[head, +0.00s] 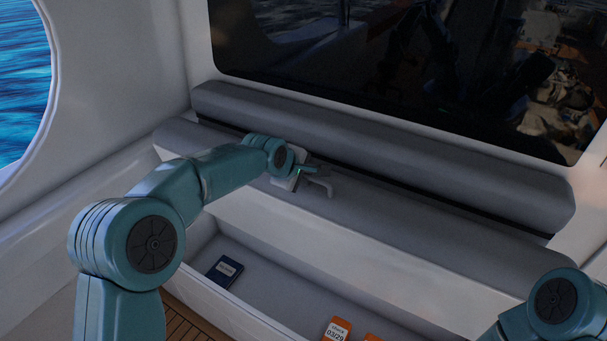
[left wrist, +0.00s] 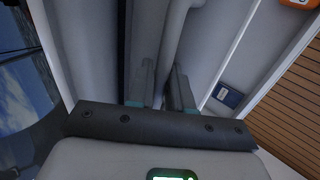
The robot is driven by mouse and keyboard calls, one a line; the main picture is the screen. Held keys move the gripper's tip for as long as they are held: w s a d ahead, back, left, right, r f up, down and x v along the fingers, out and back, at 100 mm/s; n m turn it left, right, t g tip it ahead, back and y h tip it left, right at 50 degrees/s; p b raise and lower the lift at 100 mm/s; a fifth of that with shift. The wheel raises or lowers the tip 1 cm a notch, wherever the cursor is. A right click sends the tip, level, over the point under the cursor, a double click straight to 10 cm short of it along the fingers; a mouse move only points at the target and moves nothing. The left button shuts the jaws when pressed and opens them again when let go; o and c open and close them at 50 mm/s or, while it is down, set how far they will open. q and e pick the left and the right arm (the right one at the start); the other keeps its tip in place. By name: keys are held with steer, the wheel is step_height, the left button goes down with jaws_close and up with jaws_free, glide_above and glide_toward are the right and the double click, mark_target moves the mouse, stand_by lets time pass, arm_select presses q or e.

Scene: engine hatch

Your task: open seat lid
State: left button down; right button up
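The seat lid (head: 400,235) is the long grey cushioned panel with a pale front edge, below the backrest. It stands above an open storage space whose inside shows under its front edge. My left gripper (head: 318,178) is at the lid's upper surface, toward its left half, pointing right. In the left wrist view its two dark fingers (left wrist: 165,90) are a little apart, with a pale rounded edge or bar (left wrist: 178,30) running between them. Whether they press on it is unclear. My right gripper is not in view; only part of that arm shows at lower right.
The grey backrest roll (head: 380,155) runs behind the lid, under a dark window (head: 400,60). A blue booklet (head: 224,271) and orange-marked items (head: 337,329) lie in the storage space (head: 270,290). A wooden floor (left wrist: 290,95) lies in front.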

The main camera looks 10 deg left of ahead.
arm_select(q)
steer(key=c, duration=1.2)
jaws_free()
steer(key=shift+s+r, duration=0.1)
steer(key=shift+s, duration=0.05)
steer(key=shift+s+a+r+b, duration=0.15)
steer(key=shift+s+r+b, duration=0.1)
steer(key=shift+b, duration=0.05)
steer(key=b+v, duration=0.2)
steer(key=v, duration=1.3)
steer(key=shift+s+r+b, duration=0.15)
steer(key=shift+r+b, duration=0.1)
steer(key=shift+b, duration=0.15)
